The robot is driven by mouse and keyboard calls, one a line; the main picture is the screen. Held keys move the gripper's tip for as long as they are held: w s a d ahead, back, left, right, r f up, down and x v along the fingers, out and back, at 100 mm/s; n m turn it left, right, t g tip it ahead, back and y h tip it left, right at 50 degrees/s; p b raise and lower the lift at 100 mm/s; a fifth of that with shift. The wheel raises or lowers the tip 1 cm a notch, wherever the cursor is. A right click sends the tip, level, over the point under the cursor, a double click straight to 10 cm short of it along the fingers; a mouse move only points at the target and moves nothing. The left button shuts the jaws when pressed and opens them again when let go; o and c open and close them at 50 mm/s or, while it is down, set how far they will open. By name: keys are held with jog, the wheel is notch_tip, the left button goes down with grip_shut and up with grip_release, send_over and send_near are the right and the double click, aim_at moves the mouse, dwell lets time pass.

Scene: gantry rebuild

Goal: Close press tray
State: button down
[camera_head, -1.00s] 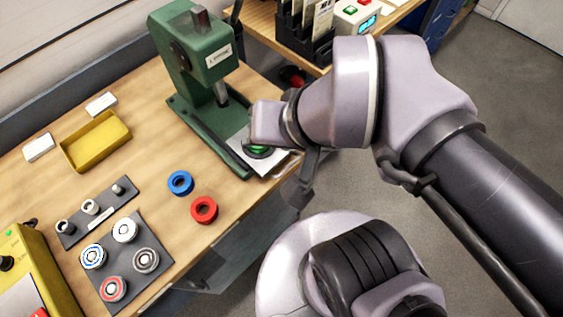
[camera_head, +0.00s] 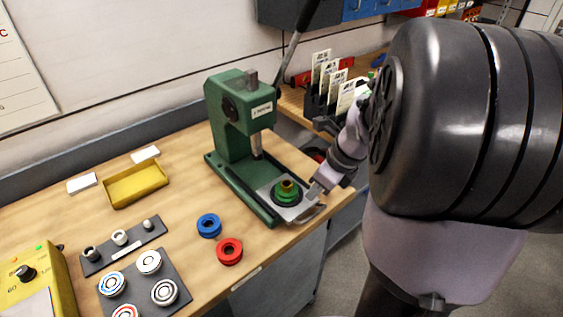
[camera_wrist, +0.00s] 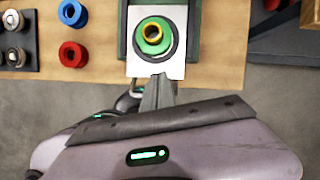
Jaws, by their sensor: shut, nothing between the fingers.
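The green press (camera_head: 236,128) stands on the wooden bench. Its metal tray (camera_head: 294,207) sticks out at the front, with a curved handle (camera_head: 312,214) at its front edge. A green ring with a brass-coloured bushing (camera_head: 287,190) sits on the tray, in front of the ram rather than under it. In the wrist view the tray (camera_wrist: 140,68) lies just above my gripper (camera_wrist: 158,84), with the green ring (camera_wrist: 152,38) beyond the fingertips. My gripper is shut and empty, at the tray's front edge. I cannot tell whether it touches the tray.
A blue ring (camera_head: 209,225) and a red ring (camera_head: 229,251) lie on the bench left of the tray. A yellow bin (camera_head: 134,185), a dark fixture plate (camera_head: 160,283) and a yellow control box (camera_head: 33,280) are farther left. A card rack (camera_head: 318,105) stands behind.

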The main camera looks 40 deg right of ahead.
aim_at(286, 182)
jog(key=b+x, duration=0.1)
jog(key=x, duration=0.2)
jog(key=shift+w+f, duration=0.1)
jog(key=shift+f, duration=0.2)
jog(key=shift+a+r, duration=0.1)
jog(key=w+p, duration=0.1)
jog(key=w, duration=0.1)
jog(key=w+p, duration=0.1)
jog(key=w, duration=0.5)
jog(key=shift+w+a+p, duration=0.1)
jog(key=shift+a+p, duration=0.25)
jog(key=shift+p, duration=0.05)
jog(key=shift+w, duration=0.35)
